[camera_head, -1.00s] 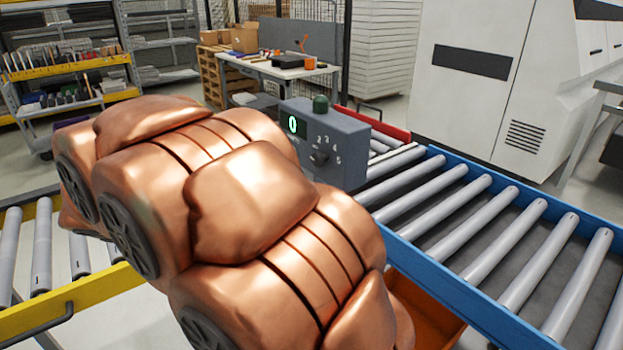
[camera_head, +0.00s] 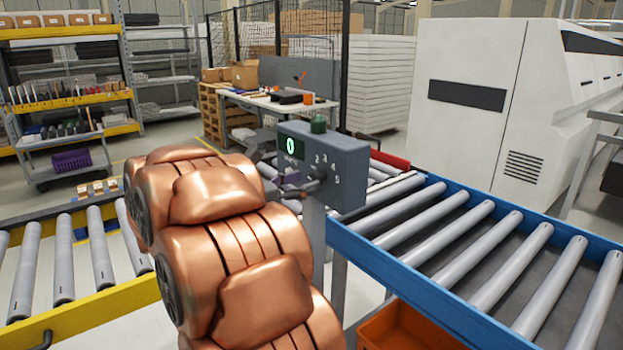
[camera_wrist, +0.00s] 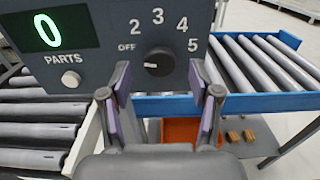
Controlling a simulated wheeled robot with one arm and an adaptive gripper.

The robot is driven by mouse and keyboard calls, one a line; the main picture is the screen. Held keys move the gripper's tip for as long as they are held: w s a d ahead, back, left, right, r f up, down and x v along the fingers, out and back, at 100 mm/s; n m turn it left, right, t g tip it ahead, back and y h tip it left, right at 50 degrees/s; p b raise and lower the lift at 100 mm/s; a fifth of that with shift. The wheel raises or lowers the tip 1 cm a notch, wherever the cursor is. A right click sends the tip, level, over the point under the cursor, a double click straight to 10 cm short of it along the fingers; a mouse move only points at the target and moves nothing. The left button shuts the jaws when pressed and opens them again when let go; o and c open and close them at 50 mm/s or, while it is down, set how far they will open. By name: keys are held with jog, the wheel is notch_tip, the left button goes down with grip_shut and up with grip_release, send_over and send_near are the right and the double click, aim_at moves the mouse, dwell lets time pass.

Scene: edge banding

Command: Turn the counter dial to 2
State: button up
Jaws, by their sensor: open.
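The counter box (camera_head: 346,162) is grey, with a green button on top and a green display (camera_head: 290,146) reading 0. In the wrist view the box face (camera_wrist: 105,50) shows the dial (camera_wrist: 158,62), a round black knob with OFF, 2, 3, 4 and 5 around it. A light mark on the knob's left side points toward OFF. My gripper (camera_wrist: 162,105) is open in front of the box. Its two fingers stand below and to either side of the dial, with nothing between them. I cannot tell the exact gap to the dial. In the head view the gripper (camera_head: 300,188) is partly hidden at the box front.
A PARTS button (camera_wrist: 71,79) sits left of the dial. A blue-framed roller conveyor (camera_head: 480,300) runs to the right and a yellow-framed one (camera_head: 90,308) lies to the left. An orange bin (camera_head: 410,330) is below the blue frame.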

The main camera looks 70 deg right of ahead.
aim_at(313, 176)
jog(key=shift+x, duration=1.5)
jog(key=shift+c, duration=0.3)
jog(key=c, duration=1.1)
jog(key=shift+o, duration=0.2)
jog(key=shift+f+b, duration=0.15)
jog(key=shift+b, duration=0.15)
jog(key=shift+s+a+m+b, duration=0.1)
jog(key=shift+s+m+b, duration=0.05)
jog(key=shift+m+b, duration=3.85)
